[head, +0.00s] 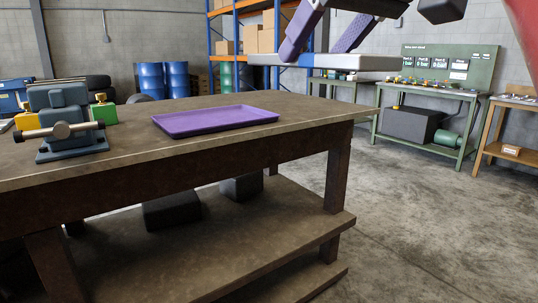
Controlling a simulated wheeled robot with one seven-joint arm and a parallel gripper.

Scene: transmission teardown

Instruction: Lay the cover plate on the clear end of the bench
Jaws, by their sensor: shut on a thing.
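The cover plate (325,62) is a flat light grey slab, seen nearly edge-on at the top of the head view. My gripper (318,46), with purple fingers, is shut on it from above. The plate looks level and hangs in the air, higher in the picture than the right part of the bench (310,108). Its exact height and whether it is over the top cannot be told. The brown bench top is bare to the right of a purple tray (215,121). The upper part of my gripper is cut off by the frame.
The purple tray looks empty. A blue-grey fixture (66,120) with a light shaft stands at the bench's left, with a yellow block (24,120) and a green block (104,113) near it. Dark boxes sit on the lower shelf (240,230). Floor to the right is clear.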

